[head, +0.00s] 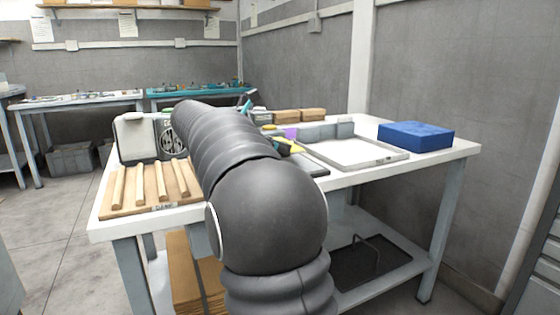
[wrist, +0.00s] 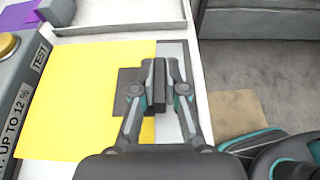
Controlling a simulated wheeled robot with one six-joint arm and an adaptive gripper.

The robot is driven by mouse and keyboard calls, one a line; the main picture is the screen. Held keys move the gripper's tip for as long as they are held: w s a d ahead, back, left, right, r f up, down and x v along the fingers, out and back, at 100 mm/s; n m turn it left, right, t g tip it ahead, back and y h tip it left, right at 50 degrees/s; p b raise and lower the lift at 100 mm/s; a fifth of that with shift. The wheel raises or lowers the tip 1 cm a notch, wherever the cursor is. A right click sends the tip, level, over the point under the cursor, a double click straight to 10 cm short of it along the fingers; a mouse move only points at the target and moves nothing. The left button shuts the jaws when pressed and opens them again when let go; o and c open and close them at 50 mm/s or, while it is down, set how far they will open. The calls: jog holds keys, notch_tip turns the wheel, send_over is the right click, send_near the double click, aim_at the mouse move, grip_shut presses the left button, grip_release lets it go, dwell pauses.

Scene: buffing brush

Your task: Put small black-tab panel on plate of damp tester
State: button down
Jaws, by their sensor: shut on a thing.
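A flat yellow panel (wrist: 85,100) with a dark tab patch (wrist: 125,92) at its right side fills the left of the wrist view. My gripper (wrist: 160,85) is shut on a dark upright tab at the panel's right side. The damp tester (wrist: 38,75), a grey body with a TEST label and a gold button, stands left of the panel. A grey plate strip (wrist: 178,55) shows beside the panel's right edge. I cannot tell if the panel touches the plate. In the head view my arm hides the gripper; a bit of yellow panel (head: 292,148) shows past it.
A wooden rack (head: 150,190) with several bars stands at the front left of the table. A white tray (head: 400,156) and a blue block (head: 415,136) are at the right. A purple item (wrist: 22,15) lies beyond the tester. The table's edge runs close to my gripper's right.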

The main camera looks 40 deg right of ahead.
jog(key=shift+f+b, duration=0.3)
jog(key=shift+f, duration=1.25)
jog(key=shift+f, duration=0.15)
jog(key=c, duration=1.2)
grip_release()
jog(key=shift+a+r, duration=0.1)
jog(key=shift+r, duration=0.1)
jog(key=p+v, duration=0.2)
jog(key=v, duration=0.9)
jog(key=shift+w+a+r, duration=0.1)
jog(key=shift+w+a, duration=0.05)
jog(key=shift+a, duration=0.25)
